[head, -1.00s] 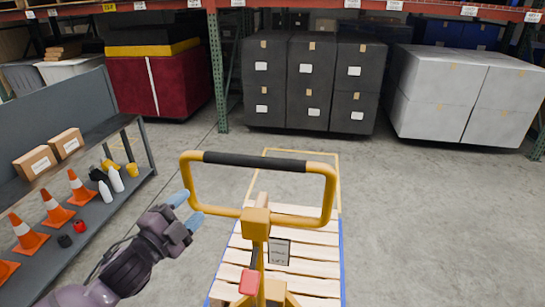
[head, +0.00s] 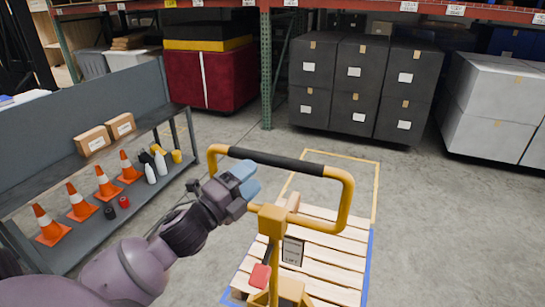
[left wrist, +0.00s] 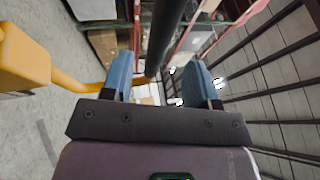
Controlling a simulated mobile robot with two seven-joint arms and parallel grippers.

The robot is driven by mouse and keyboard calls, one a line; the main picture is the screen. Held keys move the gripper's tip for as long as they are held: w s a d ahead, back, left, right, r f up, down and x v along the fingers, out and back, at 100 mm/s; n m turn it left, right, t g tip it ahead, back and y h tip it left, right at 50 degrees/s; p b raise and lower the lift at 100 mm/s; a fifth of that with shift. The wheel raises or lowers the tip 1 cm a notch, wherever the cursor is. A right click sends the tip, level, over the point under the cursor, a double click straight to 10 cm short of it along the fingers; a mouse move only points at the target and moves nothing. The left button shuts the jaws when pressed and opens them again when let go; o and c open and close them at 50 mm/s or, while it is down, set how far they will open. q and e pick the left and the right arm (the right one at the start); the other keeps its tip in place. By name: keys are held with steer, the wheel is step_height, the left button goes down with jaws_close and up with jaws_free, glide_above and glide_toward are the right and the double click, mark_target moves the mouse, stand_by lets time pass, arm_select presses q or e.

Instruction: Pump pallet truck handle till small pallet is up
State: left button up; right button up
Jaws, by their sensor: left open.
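The pallet truck's yellow looped handle (head: 347,205) stands upright in the middle of the head view, with a black grip bar (head: 275,160) along its top. A red lever (head: 260,276) sits low on its shaft. The small wooden pallet (head: 335,258), with blue edges, lies beyond the shaft; its height off the floor cannot be told. My left gripper (head: 246,181) is open, just below the grip bar inside the loop's left part. In the left wrist view, the dark bar (left wrist: 168,30) appears between and beyond the open blue fingers (left wrist: 160,77). My right gripper is not in view.
A grey shelf (head: 75,240) with orange cones (head: 105,183), bottles and cardboard boxes (head: 93,139) stands at the left. The floor at the right is clear.

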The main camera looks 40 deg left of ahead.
mark_target(266, 164)
arm_select(q)
steer(key=shift+p+x, duration=0.6)
steer(key=shift+x, duration=3)
jaws_close()
